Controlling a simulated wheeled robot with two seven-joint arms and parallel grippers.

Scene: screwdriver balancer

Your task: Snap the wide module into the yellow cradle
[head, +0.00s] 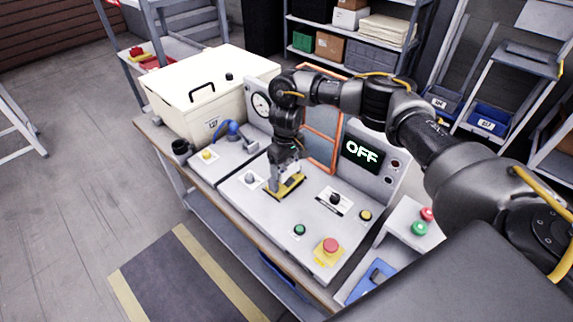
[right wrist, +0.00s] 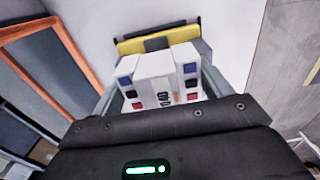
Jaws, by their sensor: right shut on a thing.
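The yellow cradle (head: 291,190) is on the light grey bench panel in the head view, directly below my right gripper (head: 284,170). In the right wrist view, the far part of the cradle (right wrist: 130,47) shows as a yellow rim with a dark inside. The wide module (right wrist: 143,72) is a white block with blue, red and black marks, between the fingers of my right gripper (right wrist: 160,88). The gripper is shut on it. The module overlaps the near side of the cradle, so I cannot tell whether it is seated. My left gripper is not in view.
On the panel are a black knob (head: 335,199), a green button (head: 299,230) and a red emergency button (head: 330,245). A display (head: 362,153) reading OFF and an orange frame (head: 321,150) stand behind. A cream box (head: 205,95) is at the back left.

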